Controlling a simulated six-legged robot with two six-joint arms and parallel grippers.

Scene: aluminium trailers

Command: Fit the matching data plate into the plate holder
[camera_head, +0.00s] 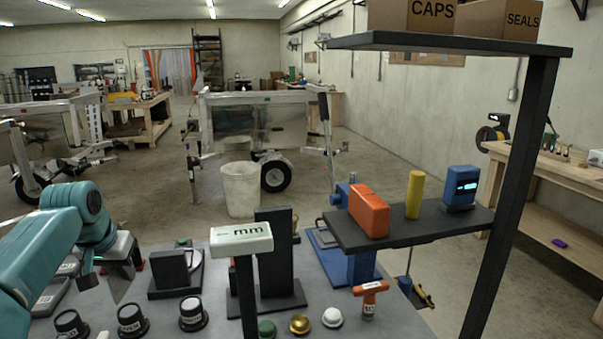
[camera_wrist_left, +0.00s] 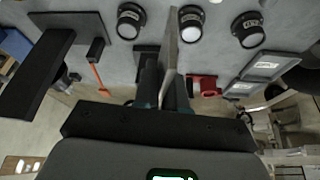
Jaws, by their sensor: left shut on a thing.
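My left gripper (camera_wrist_left: 162,92) is shut on a thin grey plate (camera_wrist_left: 171,48), seen nearly edge-on in the left wrist view. In the head view my teal left arm reaches in from the left, and the plate (camera_head: 119,284) hangs tilted above the bench; its face cannot be read. A black block on a base (camera_head: 170,272), possibly the plate holder, stands to the right of the plate. A white "mm" sign (camera_head: 241,237) tops a black post. Labelled grey plates lie at the left, also in the left wrist view (camera_wrist_left: 264,66). My right gripper is out of view.
Black labelled knobs (camera_head: 131,320) line the near edge, with small domed buttons (camera_head: 299,324) to their right. A tall black upright (camera_head: 274,250) stands mid-bench. A raised black shelf (camera_head: 420,226) holds orange, yellow and blue items. A red thing (camera_wrist_left: 205,86) sits near the gripper.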

